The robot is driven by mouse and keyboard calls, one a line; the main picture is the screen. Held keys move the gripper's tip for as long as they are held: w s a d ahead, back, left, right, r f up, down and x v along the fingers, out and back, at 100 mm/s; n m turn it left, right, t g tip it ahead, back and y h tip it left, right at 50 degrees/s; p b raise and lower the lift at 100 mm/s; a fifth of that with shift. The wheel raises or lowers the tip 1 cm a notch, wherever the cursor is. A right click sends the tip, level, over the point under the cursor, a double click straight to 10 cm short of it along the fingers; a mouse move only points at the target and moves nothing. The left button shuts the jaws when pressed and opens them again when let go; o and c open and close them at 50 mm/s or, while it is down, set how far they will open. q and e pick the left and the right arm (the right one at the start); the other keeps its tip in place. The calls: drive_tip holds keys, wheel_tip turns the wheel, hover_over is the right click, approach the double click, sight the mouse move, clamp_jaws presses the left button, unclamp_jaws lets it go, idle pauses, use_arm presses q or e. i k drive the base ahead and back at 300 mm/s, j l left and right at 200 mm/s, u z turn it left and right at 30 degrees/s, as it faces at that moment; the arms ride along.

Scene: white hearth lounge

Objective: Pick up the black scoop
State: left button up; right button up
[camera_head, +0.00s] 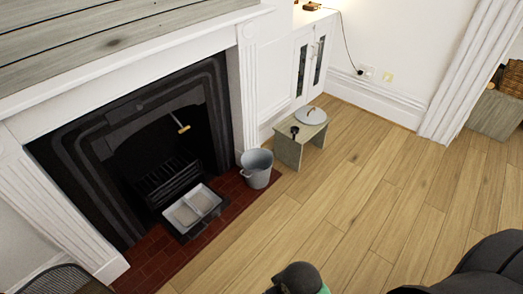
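A small black object (294,130), which looks like the black scoop, lies near the front left edge of a low wooden stool (288,152). It is small in the head view, and its exact shape is hard to make out. A round grey lid (311,116) with a handle lies beside it on the stool. Dark parts of my own body show at the bottom middle and bottom right, well apart from the stool. Neither of my grippers can be seen.
A grey metal bucket (257,168) stands left of the stool at the hearth. A tray (194,211) sits before the black fireplace (120,150) on red tiles. A white cabinet (312,55) stands behind the stool. The wooden floor (350,200) in front is clear.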

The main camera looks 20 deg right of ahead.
sight(294, 130)
drive_tip(key=i+l, duration=0.2)
drive_tip(key=l, duration=0.3)
drive_tip(key=i+l+u, duration=0.1)
drive_tip(key=i+l, duration=0.15)
drive_tip(key=l, duration=0.25)
drive_tip(key=i+l, duration=0.2)
drive_tip(key=l, duration=0.3)
drive_tip(key=i+l+u, duration=0.1)
drive_tip(key=l, duration=0.4)
drive_tip(key=i+l, duration=0.25)
drive_tip(key=l, duration=0.3)
drive_tip(key=i+l+u, duration=0.1)
drive_tip(key=l, duration=0.4)
drive_tip(key=i+l, duration=0.25)
drive_tip(key=l, duration=0.3)
drive_tip(key=i+l+u, duration=0.1)
drive_tip(key=l, duration=0.45)
drive_tip(key=i, duration=0.05)
